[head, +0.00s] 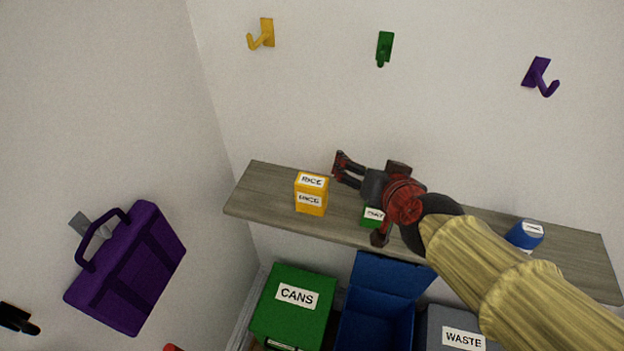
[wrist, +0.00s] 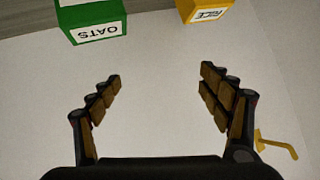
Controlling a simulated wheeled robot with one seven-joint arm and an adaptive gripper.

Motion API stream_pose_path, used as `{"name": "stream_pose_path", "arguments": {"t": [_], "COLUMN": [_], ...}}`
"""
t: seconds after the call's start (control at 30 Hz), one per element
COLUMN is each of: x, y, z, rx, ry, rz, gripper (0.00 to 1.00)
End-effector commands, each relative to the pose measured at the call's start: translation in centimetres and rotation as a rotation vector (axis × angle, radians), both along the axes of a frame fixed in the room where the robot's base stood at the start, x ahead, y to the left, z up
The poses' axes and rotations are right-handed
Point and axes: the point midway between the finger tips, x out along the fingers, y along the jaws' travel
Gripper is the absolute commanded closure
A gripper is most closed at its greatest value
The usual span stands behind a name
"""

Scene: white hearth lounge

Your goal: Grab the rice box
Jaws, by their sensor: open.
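The yellow rice box (head: 311,203) stands upright on the left part of the wooden shelf (head: 262,192), with RICE labels on its top and front. In the wrist view the rice box (wrist: 200,10) is at the top edge, right of centre, and partly cut off. My gripper (head: 339,168) is open and empty, up and to the right of the rice box in the head view, apart from it. In the wrist view my gripper (wrist: 160,80) has its fingers spread with only pale wall between them.
A green OATS box (head: 370,218) stands right of the rice box, partly hidden by my arm; the wrist view shows it too (wrist: 92,22). A blue box (head: 523,237) sits farther right. Wall hooks are above, bins below, and a purple bag (head: 130,268) hangs left.

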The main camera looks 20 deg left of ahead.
Motion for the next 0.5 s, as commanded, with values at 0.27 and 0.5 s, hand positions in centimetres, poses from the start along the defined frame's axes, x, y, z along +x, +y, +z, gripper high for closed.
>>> {"name": "stream_pose_path", "arguments": {"t": [0.27, 0.5], "x": [1.3, -0.9], "y": [9.0, 11.6], "z": [-3.2, -7.6], "rx": [-0.009, -0.135], "ry": [-0.111, -0.193], "rz": [-0.097, -0.22], "gripper": [0.22, 0.22]}}
